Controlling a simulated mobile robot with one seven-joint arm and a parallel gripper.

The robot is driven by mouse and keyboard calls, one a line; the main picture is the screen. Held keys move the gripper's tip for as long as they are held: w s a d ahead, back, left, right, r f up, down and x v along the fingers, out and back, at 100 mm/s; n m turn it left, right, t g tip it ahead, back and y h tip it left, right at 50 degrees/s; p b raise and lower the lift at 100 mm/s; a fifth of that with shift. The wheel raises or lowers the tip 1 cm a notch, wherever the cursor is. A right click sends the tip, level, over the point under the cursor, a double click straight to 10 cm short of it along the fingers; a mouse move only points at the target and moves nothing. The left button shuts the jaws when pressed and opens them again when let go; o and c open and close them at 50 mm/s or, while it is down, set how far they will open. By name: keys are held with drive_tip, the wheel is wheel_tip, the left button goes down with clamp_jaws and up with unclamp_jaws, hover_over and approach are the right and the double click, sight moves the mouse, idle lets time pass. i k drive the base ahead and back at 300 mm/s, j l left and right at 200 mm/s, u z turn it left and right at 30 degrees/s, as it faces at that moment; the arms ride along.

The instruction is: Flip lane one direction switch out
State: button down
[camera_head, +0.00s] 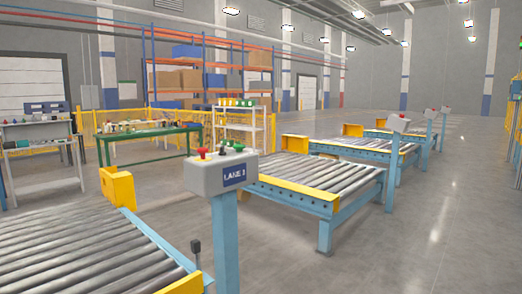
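A grey control box (207,178) stands on a blue post (225,235) near the middle of the view. Its blue label (234,174) reads "LANE" with a number that is hard to make out. On its top are a red button (202,152), a small green button (222,152) and a small dark knob (239,147), perhaps the direction switch. The knob's setting is too small to tell. A black-tipped upright lever (196,247) stands lower, beside the near conveyor. My gripper is not in view.
A near roller conveyor (70,250) with yellow end stops fills the lower left. Another roller conveyor (310,178) lies behind the box, with more lanes and control posts beyond. A green table (150,134) and shelving stand at the back left. Floor (440,225) at right is clear.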

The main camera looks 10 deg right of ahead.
sight(222, 152)
drive_tip(key=i+l+u, duration=0.15)
drive_tip(key=i, duration=0.4)
drive_tip(key=i+l+u, duration=0.15)
drive_tip(key=i, duration=0.4)
drive_tip(key=i+l+u, duration=0.2)
drive_tip(key=i, duration=0.35)
drive_tip(key=i+l+u, duration=0.15)
drive_tip(key=i, duration=0.35)
drive_tip(key=l, duration=0.1)
